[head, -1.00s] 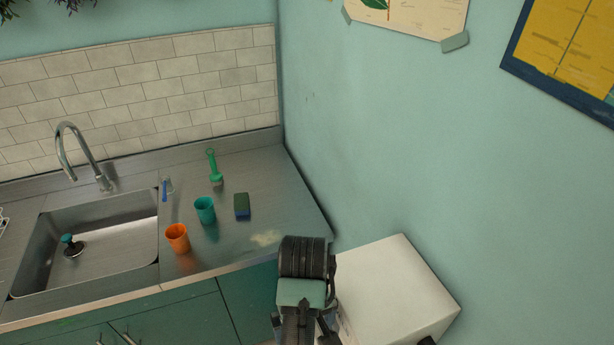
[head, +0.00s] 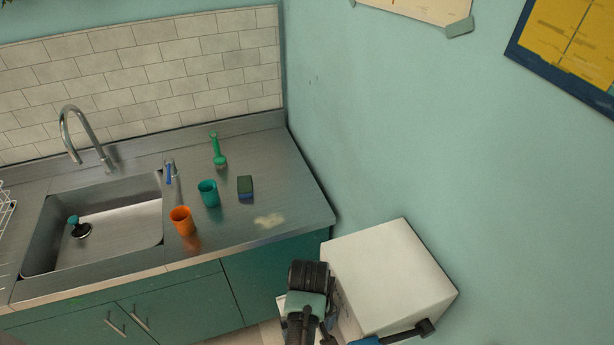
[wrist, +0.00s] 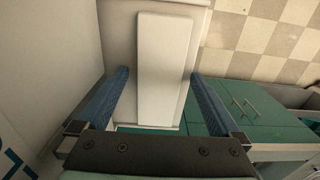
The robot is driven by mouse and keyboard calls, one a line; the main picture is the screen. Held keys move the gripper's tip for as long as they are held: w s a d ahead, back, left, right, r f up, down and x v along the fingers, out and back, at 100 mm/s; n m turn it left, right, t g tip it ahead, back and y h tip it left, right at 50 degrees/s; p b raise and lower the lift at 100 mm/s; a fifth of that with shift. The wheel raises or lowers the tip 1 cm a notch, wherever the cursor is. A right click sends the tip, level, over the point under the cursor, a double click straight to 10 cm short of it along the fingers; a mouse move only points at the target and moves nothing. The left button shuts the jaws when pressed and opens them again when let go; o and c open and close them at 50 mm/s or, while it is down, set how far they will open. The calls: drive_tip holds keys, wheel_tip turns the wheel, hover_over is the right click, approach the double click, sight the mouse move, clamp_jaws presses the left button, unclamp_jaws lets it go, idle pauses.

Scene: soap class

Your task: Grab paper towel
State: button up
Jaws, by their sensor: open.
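In the wrist view my gripper (wrist: 159,73) is open, its two blue fingers apart with nothing held between them. A long plain white piece (wrist: 165,65) lies beyond and between the fingers, apart from them as far as I can see. I cannot tell whether it is the paper towel or a white lid or panel. In the head view a white box (head: 388,275) stands against the wall at the lower right. My arm is in front of its left side and hides part of it. No paper towel can be made out clearly there.
The steel counter (head: 300,190) holds an orange cup (head: 182,220), a teal cup (head: 208,193), a sponge (head: 245,188) and a green brush (head: 218,152), beside the sink (head: 105,225). Green cabinets (wrist: 255,110) and checkered floor (wrist: 270,35) show in the wrist view.

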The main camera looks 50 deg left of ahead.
drive_tip(key=c, duration=1.3)
drive_tip(key=shift+r, duration=0.1)
